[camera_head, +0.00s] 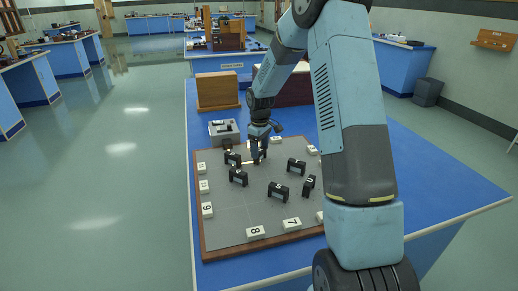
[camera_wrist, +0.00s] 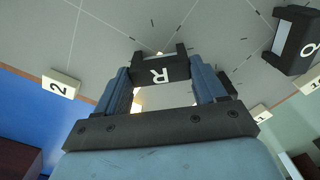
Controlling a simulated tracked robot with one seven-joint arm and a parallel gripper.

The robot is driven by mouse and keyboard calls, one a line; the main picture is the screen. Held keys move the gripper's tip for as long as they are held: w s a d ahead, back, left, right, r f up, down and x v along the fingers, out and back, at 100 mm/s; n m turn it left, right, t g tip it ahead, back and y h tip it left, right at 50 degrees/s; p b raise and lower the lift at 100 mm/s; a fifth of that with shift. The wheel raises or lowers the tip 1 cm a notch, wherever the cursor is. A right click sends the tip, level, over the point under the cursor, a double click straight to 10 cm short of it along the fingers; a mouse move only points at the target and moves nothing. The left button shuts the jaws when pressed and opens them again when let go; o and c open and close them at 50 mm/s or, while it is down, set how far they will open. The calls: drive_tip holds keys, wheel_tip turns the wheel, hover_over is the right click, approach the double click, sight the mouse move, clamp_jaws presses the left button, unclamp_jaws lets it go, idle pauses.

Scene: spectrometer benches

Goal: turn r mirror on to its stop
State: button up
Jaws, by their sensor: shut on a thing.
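The R mirror (camera_wrist: 160,70) is a small black frame with a white letter R, seen in the wrist view between my two blue-grey fingers. My gripper (camera_wrist: 163,84) is shut on its two sides. In the head view my gripper (camera_head: 258,154) reaches down to the far middle of the grey board (camera_head: 235,218), and the R mirror there is mostly hidden by the fingers. The mirror's stop cannot be made out in either view.
Several other black lettered mirrors stand on the board, including ones at left (camera_head: 238,176), front (camera_head: 278,191) and right (camera_head: 297,166). White number blocks such as 8 (camera_head: 255,233) line the rim. A grey box (camera_head: 224,129) and a wooden box (camera_head: 217,91) stand behind.

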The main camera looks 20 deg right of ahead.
sight(260, 150)
drive_tip(key=shift+n, duration=0.3)
drive_tip(key=o, duration=1)
drive_tip(key=shift+o, duration=0.2)
wheel_tip(260, 150, up, 14)
drive_tip(key=shift+f, duration=0.2)
